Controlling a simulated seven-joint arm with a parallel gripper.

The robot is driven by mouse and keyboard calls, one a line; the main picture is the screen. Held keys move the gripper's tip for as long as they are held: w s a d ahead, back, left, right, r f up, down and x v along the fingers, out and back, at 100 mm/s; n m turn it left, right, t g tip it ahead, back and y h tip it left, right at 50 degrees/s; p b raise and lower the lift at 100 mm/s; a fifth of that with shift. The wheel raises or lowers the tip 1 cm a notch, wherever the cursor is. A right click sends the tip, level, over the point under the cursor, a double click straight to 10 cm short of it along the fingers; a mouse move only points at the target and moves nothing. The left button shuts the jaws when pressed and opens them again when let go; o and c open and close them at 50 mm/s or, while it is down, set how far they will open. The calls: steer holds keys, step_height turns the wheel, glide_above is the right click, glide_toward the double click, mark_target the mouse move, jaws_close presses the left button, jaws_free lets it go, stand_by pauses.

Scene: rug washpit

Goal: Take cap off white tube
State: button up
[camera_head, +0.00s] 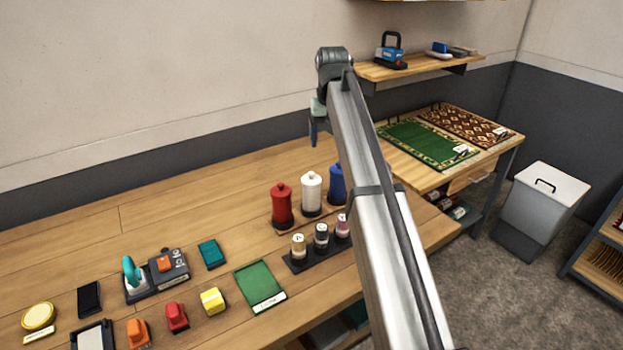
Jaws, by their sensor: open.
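The white tube (311,195) stands upright on the wooden bench, between a red tube (281,207) and a blue tube (336,184). A white cap (311,175) sits on top of it. My gripper (314,138) hangs above and behind the white tube in the picture, apart from it. It is open and looks empty. Its fingers are small and partly hidden behind my arm. My arm also covers the right part of the blue tube.
Several small bottles stand in a dark rack (300,264) in front of the tubes. A green mat (260,285), a yellow block (213,301) and a teal block (211,253) lie to the left. The bench's back left is clear.

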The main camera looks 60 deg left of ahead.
glide_toward(311, 173)
steer(key=f, duration=0.6)
steer(key=a+f, duration=0.1)
steer(key=f, duration=0.2)
steer(key=shift+w, duration=0.35)
steer(key=shift+c, duration=0.3)
steer(key=c, duration=1.1)
